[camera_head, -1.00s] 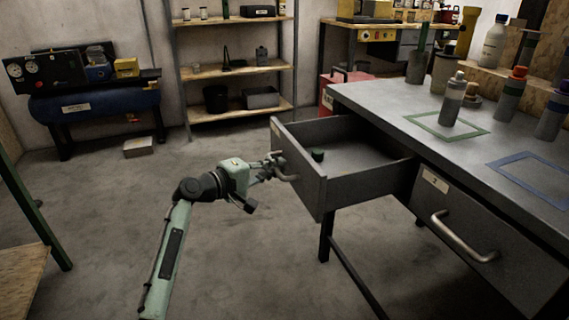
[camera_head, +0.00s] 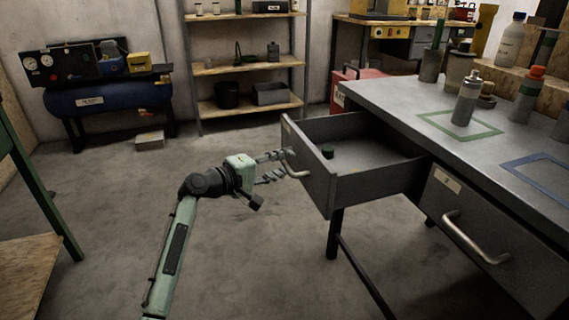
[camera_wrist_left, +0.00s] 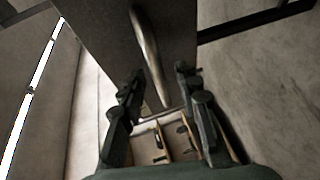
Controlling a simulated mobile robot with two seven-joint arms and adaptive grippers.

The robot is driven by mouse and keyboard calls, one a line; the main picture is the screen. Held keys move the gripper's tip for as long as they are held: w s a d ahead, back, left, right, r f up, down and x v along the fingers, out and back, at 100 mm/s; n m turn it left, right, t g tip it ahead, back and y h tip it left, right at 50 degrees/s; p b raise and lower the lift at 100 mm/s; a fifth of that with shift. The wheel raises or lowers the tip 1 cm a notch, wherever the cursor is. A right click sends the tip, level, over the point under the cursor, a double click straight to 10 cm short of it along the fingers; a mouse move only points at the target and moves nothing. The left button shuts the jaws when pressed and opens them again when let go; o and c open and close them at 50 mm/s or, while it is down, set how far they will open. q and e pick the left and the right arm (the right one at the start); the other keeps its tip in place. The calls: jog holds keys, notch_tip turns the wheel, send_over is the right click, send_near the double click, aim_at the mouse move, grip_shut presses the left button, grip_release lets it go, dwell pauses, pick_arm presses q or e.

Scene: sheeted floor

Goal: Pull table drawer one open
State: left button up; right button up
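The open drawer (camera_head: 374,184) juts far out from the left end of the grey table (camera_head: 400,98). Its front panel also shows in the wrist view (camera_wrist_left: 183,35). My left gripper (camera_head: 277,166) is at the drawer's curved metal handle (camera_head: 291,168). In the wrist view its two dark fingers (camera_wrist_left: 158,80) are spread, with the handle (camera_wrist_left: 148,48) running between them in the picture. I see no finger closed on the handle. My right gripper is not in view.
A second, shut drawer (camera_head: 500,240) with a bar handle is at the right. Bottles such as the grey one (camera_head: 467,100) stand on the tabletop. A shelf rack (camera_head: 246,70) and a blue compressor tank (camera_head: 108,98) stand behind. The floor around my left arm is clear.

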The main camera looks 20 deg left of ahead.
pick_arm(q)
jog(key=v, duration=1.1)
jog(key=s+d+f+m+g+y, duration=0.1)
jog(key=s+f+m+g+y, duration=0.2)
jog(key=f, duration=0.6)
jog(key=s+d+f+m+g+y, duration=0.1)
jog(key=s+f+m+g, duration=0.1)
jog(key=s+f, duration=0.6)
jog(key=s+a+f+m+g+y, duration=0.1)
jog(key=s+f+m+g+y, duration=0.1)
jog(key=s+f, duration=0.5)
jog(key=s+a+f+m+g+y+p, duration=0.1)
jog(key=s+a+f+m+g+y, duration=0.1)
jog(key=s+f+m, duration=0.3)
jog(key=s+f+g+y, duration=0.1)
jog(key=s+f, duration=0.2)
jog(key=s, duration=0.2)
jog(key=shift+s+f+m+g+y, duration=0.2)
jog(key=shift+f+m+g+y, duration=0.1)
jog(key=shift+g, duration=0.1)
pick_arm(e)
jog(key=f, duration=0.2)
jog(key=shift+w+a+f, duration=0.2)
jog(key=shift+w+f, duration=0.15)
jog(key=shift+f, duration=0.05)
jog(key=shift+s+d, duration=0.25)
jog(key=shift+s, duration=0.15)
